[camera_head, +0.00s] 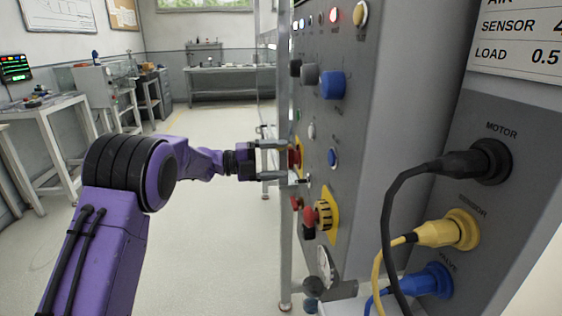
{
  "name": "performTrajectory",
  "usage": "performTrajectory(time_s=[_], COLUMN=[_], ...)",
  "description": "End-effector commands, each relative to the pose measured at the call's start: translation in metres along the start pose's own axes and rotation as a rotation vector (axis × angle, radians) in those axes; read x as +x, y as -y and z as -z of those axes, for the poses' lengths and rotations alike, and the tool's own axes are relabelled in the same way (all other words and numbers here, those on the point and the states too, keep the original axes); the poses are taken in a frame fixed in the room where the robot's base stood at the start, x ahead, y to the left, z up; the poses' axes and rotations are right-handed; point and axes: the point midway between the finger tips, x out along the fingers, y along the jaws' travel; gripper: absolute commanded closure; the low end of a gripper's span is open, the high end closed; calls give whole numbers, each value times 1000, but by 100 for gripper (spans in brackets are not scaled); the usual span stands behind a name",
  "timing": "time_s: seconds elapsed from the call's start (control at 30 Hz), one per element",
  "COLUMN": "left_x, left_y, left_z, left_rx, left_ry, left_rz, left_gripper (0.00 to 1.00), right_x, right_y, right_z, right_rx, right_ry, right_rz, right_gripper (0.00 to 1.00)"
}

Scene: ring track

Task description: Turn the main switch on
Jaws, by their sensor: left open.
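The grey control panel (349,140) stands at the centre right. A rotary switch with a red handle on a yellow plate (331,214) sits low on its face and looks like the main switch. A red knob (294,157) with some yellow behind it sits higher, near the panel's left edge. My left gripper (290,162) is open and reaches from the left, one finger above and one below the red knob. I cannot tell whether it touches the knob. The gripper is above and left of the rotary switch. My right gripper is not in view.
Blue (333,85) and grey (309,75) knobs sit above on the panel. Black (480,162), yellow (448,232) and blue (432,280) plugs with hanging cables stick out at the right. A metal post (285,240) runs along the panel's left edge.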

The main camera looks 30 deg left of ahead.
Motion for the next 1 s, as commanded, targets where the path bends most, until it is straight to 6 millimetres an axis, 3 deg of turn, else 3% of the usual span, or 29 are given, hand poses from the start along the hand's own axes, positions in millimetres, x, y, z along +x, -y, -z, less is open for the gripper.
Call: performTrajectory(time_s=[0.2,0.4,1.0], left_x=[-54,-86,-91], left_y=[-3,-2,-2], left_z=[0,0,1], left_rx=[-1,-1,-5], left_ry=[5,2,1], left_rz=[2,1,-1], left_gripper=[15,15,15], right_x=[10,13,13], right_y=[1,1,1], right_z=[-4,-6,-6], right_rx=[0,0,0], right_ry=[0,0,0], right_rz=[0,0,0], right_gripper=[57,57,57])
